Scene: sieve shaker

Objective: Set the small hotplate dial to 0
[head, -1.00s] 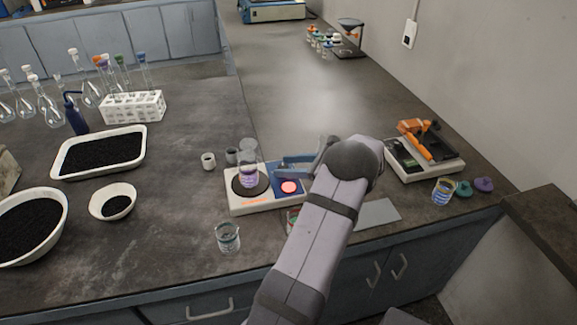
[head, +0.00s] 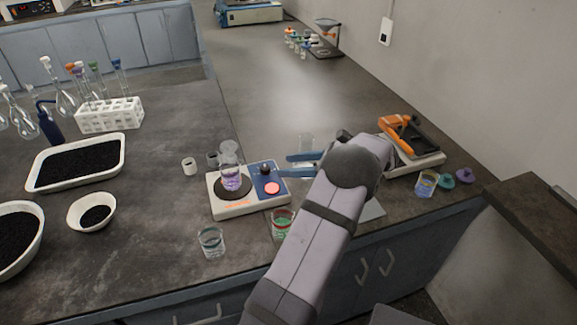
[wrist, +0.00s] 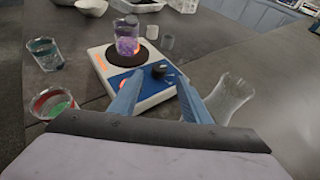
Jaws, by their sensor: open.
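The small hotplate (head: 224,208) is a white box with a dark round plate and a blue panel on its right side. A flask of purple liquid (head: 231,179) stands on the plate. The black dial (head: 265,169) sits on the blue panel, behind a lit red disc (head: 272,188). In the wrist view, the dial (wrist: 159,70) shows beyond and between the blue fingertips, with orange glowing marks on the hotplate (wrist: 101,62). My gripper (head: 290,162) is open and empty, just right of the dial and apart from it. I cannot read the dial's setting.
An empty glass (wrist: 232,95) is close to my right finger. An orange-topped device (head: 413,150) stands to the right.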

